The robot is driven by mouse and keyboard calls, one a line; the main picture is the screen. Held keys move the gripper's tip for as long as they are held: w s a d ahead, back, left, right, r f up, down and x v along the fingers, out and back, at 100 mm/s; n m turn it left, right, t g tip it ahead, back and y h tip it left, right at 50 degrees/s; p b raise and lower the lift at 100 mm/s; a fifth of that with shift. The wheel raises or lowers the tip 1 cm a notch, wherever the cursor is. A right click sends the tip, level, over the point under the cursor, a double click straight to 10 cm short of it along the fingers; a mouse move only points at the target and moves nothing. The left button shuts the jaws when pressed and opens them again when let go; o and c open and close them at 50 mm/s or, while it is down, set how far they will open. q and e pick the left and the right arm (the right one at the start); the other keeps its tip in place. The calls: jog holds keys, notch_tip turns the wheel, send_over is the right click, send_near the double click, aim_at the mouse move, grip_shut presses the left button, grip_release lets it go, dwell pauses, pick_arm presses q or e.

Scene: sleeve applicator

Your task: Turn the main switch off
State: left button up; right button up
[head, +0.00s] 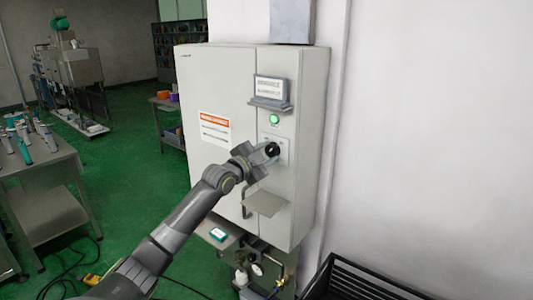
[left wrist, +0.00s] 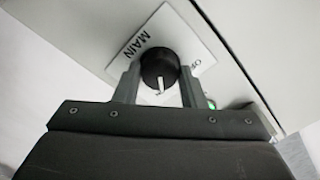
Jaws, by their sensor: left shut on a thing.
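The main switch is a round black knob (left wrist: 160,68) with a white pointer mark, on a white plate (left wrist: 190,35) lettered MAIN. In the head view the knob (head: 272,149) sits on the right door of the grey cabinet (head: 235,85), below a lit green lamp (head: 274,119). My left gripper (head: 266,152) is shut on the knob, with one finger on each side of it in the left wrist view (left wrist: 160,85). The pointer's end shows between the fingers. Part of the plate's lettering is hidden. My right gripper is not in view.
A small display on a ledge (head: 270,93) juts out above the lamp. A small shelf (head: 265,203) and a door handle (head: 246,200) are below the knob. A black rack (head: 360,280) stands at the lower right. A tool table (head: 35,165) is at the left.

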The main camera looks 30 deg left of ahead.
pick_arm(q)
jog(key=n+p, duration=0.1)
jog(key=n, duration=0.2)
jog(key=shift+n, duration=0.3)
jog(key=n+p, duration=0.2)
jog(key=n, duration=0.2)
jog(key=shift+r+n, duration=0.1)
jog(key=shift+n, duration=0.2)
jog(key=n+p, duration=0.2)
jog(key=n, duration=0.2)
jog(key=shift+p, duration=0.35)
jog(key=shift+n+p, duration=0.95)
jog(key=shift+n, duration=1.15)
jog(key=o, duration=1)
